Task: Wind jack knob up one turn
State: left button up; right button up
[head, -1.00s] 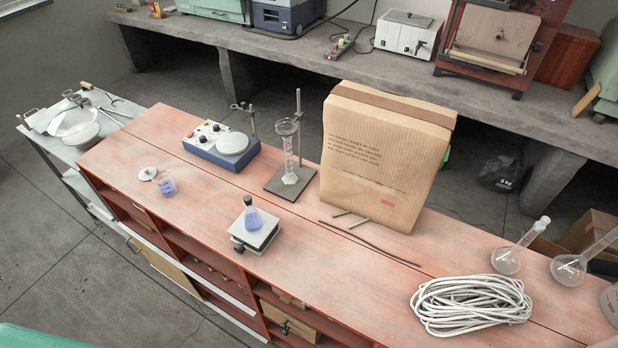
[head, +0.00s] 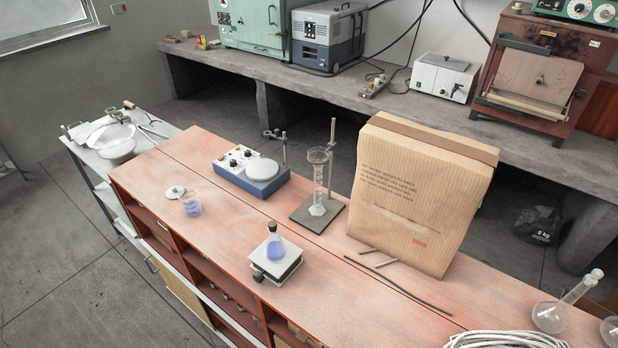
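The lab jack (head: 276,261) stands on the red bench top, near its front edge, in the middle of the head view. Its dark knob (head: 258,276) shows at its front left corner. A small conical flask (head: 275,244) with blue liquid and a stopper stands upright on the jack's top plate. The plate looks low over the base. Neither of my grippers shows in the head view, so nothing is touching the jack or the flask.
A beaker (head: 192,205) of blue liquid and a hotplate stirrer (head: 252,174) stand to the left. A measuring cylinder on a stand (head: 318,190) is behind the jack.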

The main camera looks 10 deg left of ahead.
aim_at(259, 277)
jog(key=l+u, duration=0.1)
jog(key=u, duration=0.65)
